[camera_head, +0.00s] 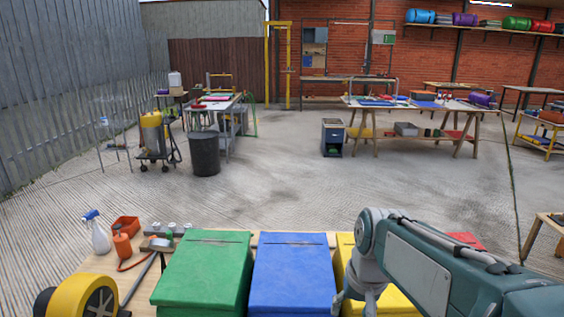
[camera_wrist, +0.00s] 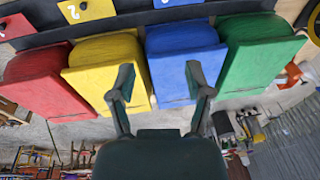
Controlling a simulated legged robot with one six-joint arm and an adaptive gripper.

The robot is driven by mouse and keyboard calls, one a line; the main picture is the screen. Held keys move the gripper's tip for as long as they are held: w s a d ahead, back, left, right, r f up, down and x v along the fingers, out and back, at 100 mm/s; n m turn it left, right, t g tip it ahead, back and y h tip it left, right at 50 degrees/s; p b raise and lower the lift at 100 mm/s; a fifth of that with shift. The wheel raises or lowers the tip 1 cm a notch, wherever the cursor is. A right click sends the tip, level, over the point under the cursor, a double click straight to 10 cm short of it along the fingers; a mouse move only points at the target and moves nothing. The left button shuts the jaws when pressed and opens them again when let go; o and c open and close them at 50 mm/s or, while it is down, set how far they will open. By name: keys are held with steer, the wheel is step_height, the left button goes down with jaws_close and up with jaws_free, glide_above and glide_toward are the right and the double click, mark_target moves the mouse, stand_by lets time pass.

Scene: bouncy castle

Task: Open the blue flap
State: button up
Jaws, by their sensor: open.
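The blue flap (camera_head: 292,272) lies between the green flap (camera_head: 206,270) and the yellow flap (camera_head: 382,290) at the near edge in the head view. In the wrist view the blue flap (camera_wrist: 184,62) hangs between the yellow flap (camera_wrist: 108,68) and the green flap (camera_wrist: 258,50). My gripper (camera_wrist: 163,82) is open and empty, with its fingers spread in front of the yellow and blue flaps. One finger overlaps the yellow flap, the other the lower part of the blue one; I cannot tell whether either touches. In the head view my arm hides part of the yellow flap.
A red flap (camera_wrist: 48,84) is beside the yellow one. Beyond is open concrete floor, with a black bin (camera_head: 205,154) and worktables further back.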

steer(key=s+d+r+t, duration=0.1)
steer(key=s+t, duration=0.1)
steer(key=s, duration=0.4)
steer(key=s+d+n+t+h, duration=0.1)
steer(key=s+t, duration=0.1)
steer(key=s, duration=0.4)
steer(key=shift+d+r, duration=0.4)
steer(key=shift+s, duration=0.1)
steer(key=c, duration=0.3)
jaws_close()
